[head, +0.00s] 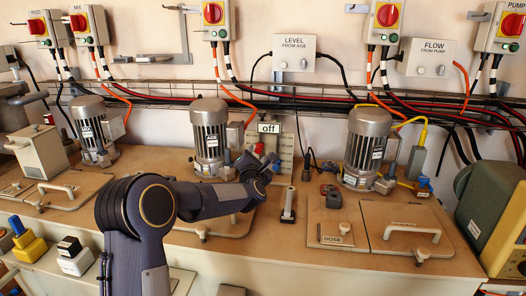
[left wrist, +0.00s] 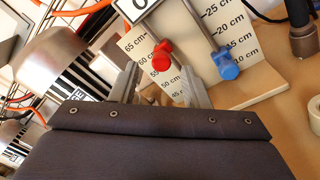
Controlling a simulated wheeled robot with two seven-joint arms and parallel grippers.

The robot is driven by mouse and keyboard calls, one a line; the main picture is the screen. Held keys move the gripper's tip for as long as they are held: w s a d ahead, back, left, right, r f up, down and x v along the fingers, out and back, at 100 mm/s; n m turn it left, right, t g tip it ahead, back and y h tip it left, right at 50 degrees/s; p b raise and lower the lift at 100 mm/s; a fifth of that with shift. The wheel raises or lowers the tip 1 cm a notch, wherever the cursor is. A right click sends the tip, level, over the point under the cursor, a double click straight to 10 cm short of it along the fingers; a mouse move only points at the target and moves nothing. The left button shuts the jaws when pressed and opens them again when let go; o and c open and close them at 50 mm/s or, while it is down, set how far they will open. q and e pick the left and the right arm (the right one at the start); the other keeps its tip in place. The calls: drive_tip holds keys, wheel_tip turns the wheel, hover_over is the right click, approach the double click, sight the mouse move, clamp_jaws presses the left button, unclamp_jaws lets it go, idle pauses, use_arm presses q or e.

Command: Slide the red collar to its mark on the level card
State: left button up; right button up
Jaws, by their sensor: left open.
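The level card (left wrist: 240,92) is a white board with black cm marks, standing upright on a pale base; it also shows in the head view (head: 286,146). The red collar (left wrist: 161,57) sits on the card's left rod, beside the 60 cm label; it shows small in the head view (head: 258,149). A blue collar (left wrist: 224,64) sits on the right rod near the 15 cm label. My left gripper (left wrist: 157,77) is open, its fingertips either side of the line to the red collar. I cannot tell whether they touch it. My right gripper is out of view.
The bench (head: 265,232) in front has some free room.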

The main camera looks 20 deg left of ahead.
sight(258, 151)
use_arm(q)
drive_tip(key=x, duration=0.5)
drive_tip(key=shift+d+p, duration=0.15)
drive_tip(key=shift+p, duration=0.25)
clamp_jaws()
